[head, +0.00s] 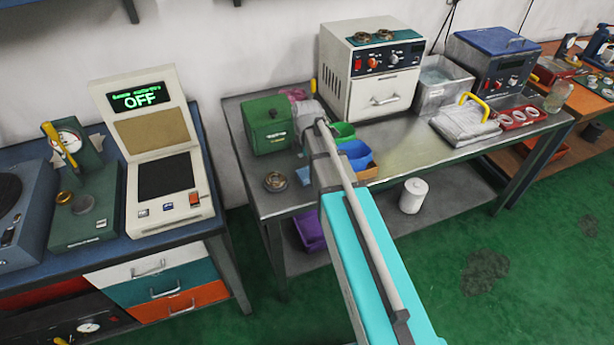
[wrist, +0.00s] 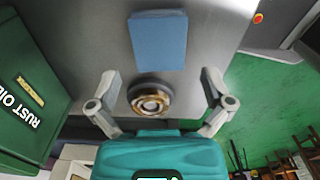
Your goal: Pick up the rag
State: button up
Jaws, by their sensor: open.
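A flat blue rectangular cloth (wrist: 158,40), which looks like the rag, lies on the grey metal bench. Part of it shows in the head view (head: 304,175), just left of my arm. My gripper (wrist: 160,82) is open and empty above the bench, its two fingers spread wide. In the wrist view the cloth lies beyond the fingertips, and a brass-and-dark bearing ring (wrist: 150,98) appears between the fingers, nearer my palm. Nothing appears held. In the head view my arm hides the gripper's fingers. A crumpled pink cloth (head: 297,95) also lies behind the green box.
The green rust oil box (head: 265,125) stands close by, on the left in the wrist view (wrist: 28,105). Green and blue bins (head: 355,152) stand right of my arm. A white oven-like box (head: 370,75) stands behind.

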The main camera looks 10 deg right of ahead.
aim_at(307, 173)
jog(key=shift+d+f+b, duration=0.1)
jog(key=shift+f+b, duration=2.15)
jog(key=shift+f, duration=0.2)
jog(key=c, duration=0.8)
